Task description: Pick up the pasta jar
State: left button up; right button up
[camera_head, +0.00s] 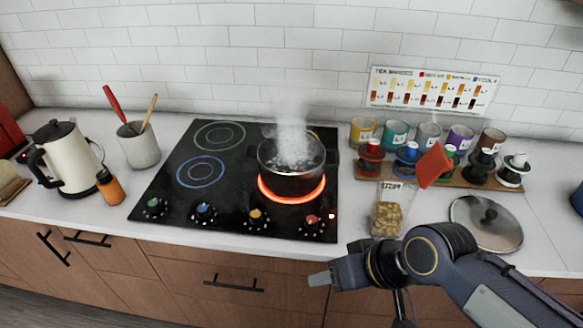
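The pasta jar (387,217) is a clear container with a pale label at its top and yellow-brown pasta inside. It stands upright on the white counter, right of the cooktop. My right arm comes in from the lower right and passes in front of the jar. My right gripper (320,279) points left, in front of the counter's front edge, apart from the jar and nearer to me. Only a light grey tip shows, so its opening is hard to see. My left gripper is not in view.
A steaming pot (291,178) sits on a glowing burner of the black cooktop (166,190). A glass lid (486,236) lies right of the jar. A wooden board (455,183) with cups and colored items is behind. A red tilted object (430,166) is close behind the jar.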

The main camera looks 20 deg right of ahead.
aim_at(391, 204)
jog(key=k+l+z, duration=0.1)
jog(key=z, duration=1.45)
jog(key=k+l, duration=0.05)
